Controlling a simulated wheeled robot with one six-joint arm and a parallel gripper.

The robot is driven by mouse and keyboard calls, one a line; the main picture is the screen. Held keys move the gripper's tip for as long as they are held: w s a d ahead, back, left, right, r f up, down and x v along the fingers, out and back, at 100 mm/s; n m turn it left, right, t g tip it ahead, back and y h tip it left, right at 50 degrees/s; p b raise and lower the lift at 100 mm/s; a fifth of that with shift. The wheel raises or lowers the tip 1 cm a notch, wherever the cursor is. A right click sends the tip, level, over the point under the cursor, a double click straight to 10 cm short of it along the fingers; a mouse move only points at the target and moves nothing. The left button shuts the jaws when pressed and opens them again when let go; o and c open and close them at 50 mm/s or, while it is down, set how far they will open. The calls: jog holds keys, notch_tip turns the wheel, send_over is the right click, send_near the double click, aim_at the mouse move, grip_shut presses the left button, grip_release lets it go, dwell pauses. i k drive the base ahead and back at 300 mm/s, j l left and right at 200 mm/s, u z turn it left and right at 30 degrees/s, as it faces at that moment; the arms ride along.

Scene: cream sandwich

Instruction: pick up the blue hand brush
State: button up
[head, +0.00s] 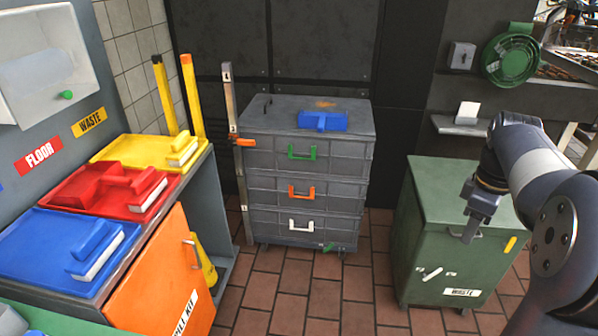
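A blue hand brush (92,245) with pale bristles lies on the right part of a blue tray or dustpan (40,240), on the counter at the lower left. Another blue object (323,121) lies on top of the grey drawer unit; its exact kind is hard to tell. My gripper (470,232) hangs pointing down in front of the green waste bin at the right, far from both blue objects. Nothing shows in it, and its finger gap cannot be made out.
A red set (85,188) and a yellow set (130,150) lie behind the blue one. An orange cabinet door (155,280) is under the counter. The grey drawer unit (350,160) and green waste bin (425,225) stand behind free brick-tiled floor (300,305).

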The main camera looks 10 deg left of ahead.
aim_at(91, 253)
jog(key=i+j, duration=0.25)
jog(key=i, duration=0.15)
jog(key=i+j, duration=0.3)
jog(key=i, duration=0.15)
jog(key=i+j+u, duration=0.1)
jog(key=i+j, duration=0.4)
jog(key=i, duration=0.3)
jog(key=u, duration=0.45)
jog(key=i+u, duration=0.1)
jog(key=u, duration=0.35)
jog(key=i+u, duration=0.1)
jog(key=u, duration=3.05)
